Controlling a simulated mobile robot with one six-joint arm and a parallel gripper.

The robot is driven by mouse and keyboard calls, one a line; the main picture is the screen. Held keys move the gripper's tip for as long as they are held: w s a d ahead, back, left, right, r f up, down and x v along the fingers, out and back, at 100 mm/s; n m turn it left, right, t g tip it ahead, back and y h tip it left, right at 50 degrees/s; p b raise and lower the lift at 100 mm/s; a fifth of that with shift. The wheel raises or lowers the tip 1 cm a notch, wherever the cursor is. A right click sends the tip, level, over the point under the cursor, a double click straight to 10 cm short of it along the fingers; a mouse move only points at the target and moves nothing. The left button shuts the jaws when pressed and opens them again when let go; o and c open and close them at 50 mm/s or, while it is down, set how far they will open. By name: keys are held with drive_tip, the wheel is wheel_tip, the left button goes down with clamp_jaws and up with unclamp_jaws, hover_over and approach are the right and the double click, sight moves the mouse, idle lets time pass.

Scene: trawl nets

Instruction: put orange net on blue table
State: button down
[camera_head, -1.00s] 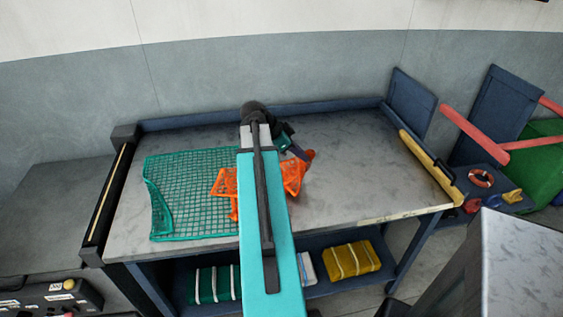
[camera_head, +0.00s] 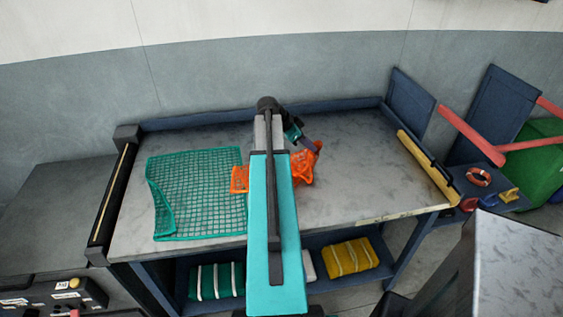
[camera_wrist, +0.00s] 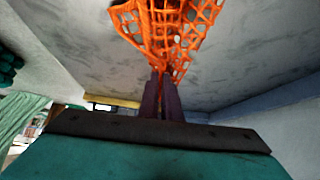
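The orange net (camera_head: 303,168) is bunched up over the grey top of the blue-framed table (camera_head: 365,175). My arm hides its middle in the head view. My gripper (camera_wrist: 168,85) has its two fingers close together on the orange net (camera_wrist: 160,30) in the wrist view. The net spreads out from the fingertips. In the head view my gripper (camera_head: 316,146) is at the net's upper right. I cannot tell how much of the net touches the tabletop.
A teal net (camera_head: 200,190) lies flat on the table's left part. The table's right part is clear. Folded green (camera_head: 215,282) and yellow (camera_head: 350,257) bundles lie on the lower shelf. A small blue stand with an orange-white ring (camera_head: 479,177) is at right.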

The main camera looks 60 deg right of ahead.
drive_tip(key=shift+f+p, duration=0.5)
drive_tip(key=shift+f, duration=0.8)
drive_tip(key=c, duration=1.3)
unclamp_jaws()
drive_tip(key=shift+o, duration=0.2)
drive_tip(key=b+v, duration=0.3)
drive_tip(key=v, duration=1.1)
drive_tip(key=shift+b, duration=0.4)
drive_tip(key=shift+s, duration=0.1)
